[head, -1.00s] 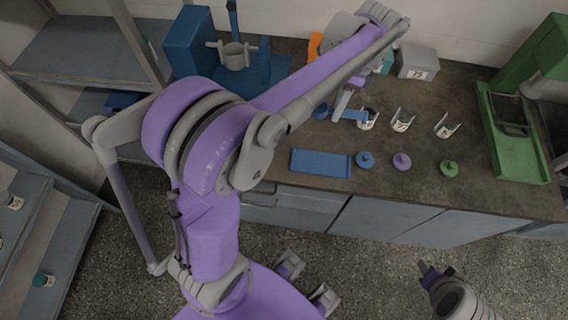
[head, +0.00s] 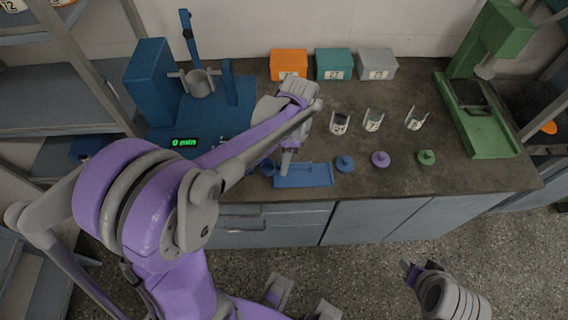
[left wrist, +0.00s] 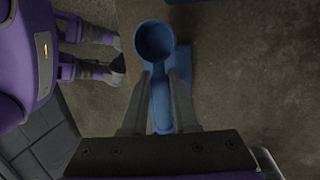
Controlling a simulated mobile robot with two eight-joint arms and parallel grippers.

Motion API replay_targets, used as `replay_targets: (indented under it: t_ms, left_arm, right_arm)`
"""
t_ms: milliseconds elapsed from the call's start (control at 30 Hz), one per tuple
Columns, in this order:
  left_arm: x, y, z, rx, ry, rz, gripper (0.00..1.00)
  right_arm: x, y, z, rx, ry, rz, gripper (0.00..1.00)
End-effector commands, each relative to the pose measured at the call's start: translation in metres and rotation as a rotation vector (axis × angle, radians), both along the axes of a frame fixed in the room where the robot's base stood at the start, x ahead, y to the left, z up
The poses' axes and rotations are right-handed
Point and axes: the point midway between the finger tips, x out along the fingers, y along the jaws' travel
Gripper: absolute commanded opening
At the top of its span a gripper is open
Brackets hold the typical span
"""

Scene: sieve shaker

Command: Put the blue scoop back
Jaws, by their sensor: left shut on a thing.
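My left gripper (head: 287,168) is shut on the handle of the blue scoop (head: 267,168), over the left part of the flat blue tray (head: 305,181) near the counter's front edge. In the left wrist view the scoop's round cup (left wrist: 154,40) lies just beyond my fingertips, open side facing the camera, with its handle between the fingers. The tray (left wrist: 184,62) shows beneath the handle. The cup sticks out past the tray's left end. I cannot tell whether the scoop touches the tray. My right gripper (head: 418,272) is low at the right, away from the counter, its jaws unclear.
A blue shaker machine (head: 150,85) with a "0 min" display stands left. Blue, purple and green knobbed lids (head: 380,159) are right of the tray, with several small clear containers (head: 373,121) behind. Orange, teal and grey boxes line the wall; a green press (head: 487,135) stands right.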

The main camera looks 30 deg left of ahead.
Motion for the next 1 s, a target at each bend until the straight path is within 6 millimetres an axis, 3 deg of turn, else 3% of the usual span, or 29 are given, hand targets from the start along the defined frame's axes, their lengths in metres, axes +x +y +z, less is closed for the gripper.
replay_targets:
  t_ms: [833, 867, 1000]
  left_arm:
    - [0.0, 0.0, -0.02, 0.0, 0.0, 0.0, 0.0]
    - [0.0, 0.0, -0.02, 0.0, 0.0, 0.0, 0.31]
    - [0.0, 0.0, -0.02, 0.0, 0.0, 0.0, 0.56]
  right_arm:
    - [-0.002, 0.0, -0.011, 0.0, 0.005, 0.0, 0.5]
    - [-0.002, 0.0, -0.011, 0.0, 0.005, 0.0, 0.5]
    - [-0.002, 0.0, -0.011, 0.0, 0.005, 0.0, 0.5]
